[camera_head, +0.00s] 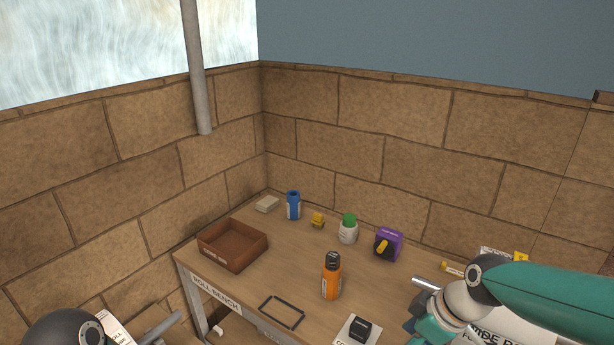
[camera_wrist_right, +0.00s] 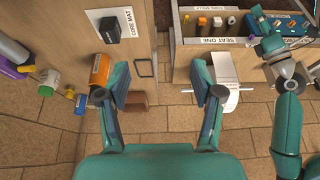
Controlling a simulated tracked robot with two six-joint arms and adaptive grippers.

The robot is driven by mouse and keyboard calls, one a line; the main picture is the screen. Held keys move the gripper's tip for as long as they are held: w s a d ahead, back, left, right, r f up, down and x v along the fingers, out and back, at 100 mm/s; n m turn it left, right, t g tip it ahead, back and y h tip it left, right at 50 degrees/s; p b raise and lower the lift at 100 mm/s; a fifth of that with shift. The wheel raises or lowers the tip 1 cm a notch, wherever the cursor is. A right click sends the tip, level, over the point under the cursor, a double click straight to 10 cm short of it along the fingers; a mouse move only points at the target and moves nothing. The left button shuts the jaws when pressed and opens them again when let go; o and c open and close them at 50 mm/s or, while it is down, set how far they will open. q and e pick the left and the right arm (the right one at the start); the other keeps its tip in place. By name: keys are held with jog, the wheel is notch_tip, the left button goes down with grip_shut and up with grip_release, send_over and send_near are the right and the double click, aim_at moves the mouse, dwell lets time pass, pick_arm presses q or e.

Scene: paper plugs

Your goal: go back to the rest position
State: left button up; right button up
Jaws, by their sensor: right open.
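My right gripper (camera_wrist_right: 161,88) is open in the right wrist view, with its two teal fingers wide apart and nothing between them. In the head view it shows low at the right (camera_head: 428,326), over the bench's front right part, partly cut off by the frame edge. My left arm shows at the right of the wrist view; its gripper (camera_wrist_right: 264,28) is small there, beside a second work surface, and its jaws cannot be made out.
The bench (camera_head: 235,277) holds a brown tray (camera_head: 233,259), an orange bottle (camera_head: 331,279), a black frame (camera_head: 282,312), a black block on a white mat (camera_head: 345,336), a purple box (camera_head: 395,240) and a green-capped jar (camera_head: 348,231). A white paper roll (camera_wrist_right: 224,68) lies by the second surface.

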pick_arm(q)
notch_tip(320, 180, down, 10)
jog(key=b, duration=0.8)
jog(key=shift+w+b, duration=0.25)
jog(key=shift+b, duration=0.15)
pick_arm(e)
jog(key=s+a+f+m, duration=0.2)
jog(key=s+f+m, duration=0.2)
jog(key=f, duration=0.9)
jog(key=s+a+f+m+g, duration=0.1)
jog(key=s+f+m, duration=0.3)
jog(key=f, duration=0.9)
jog(key=s+a+f+m+g, duration=0.1)
jog(key=s+a+f+m, duration=0.2)
jog(key=f, duration=1.1)
jog(key=s+m, duration=0.2)
jog(key=s, duration=0.3)
jog(key=shift+s, duration=0.1)
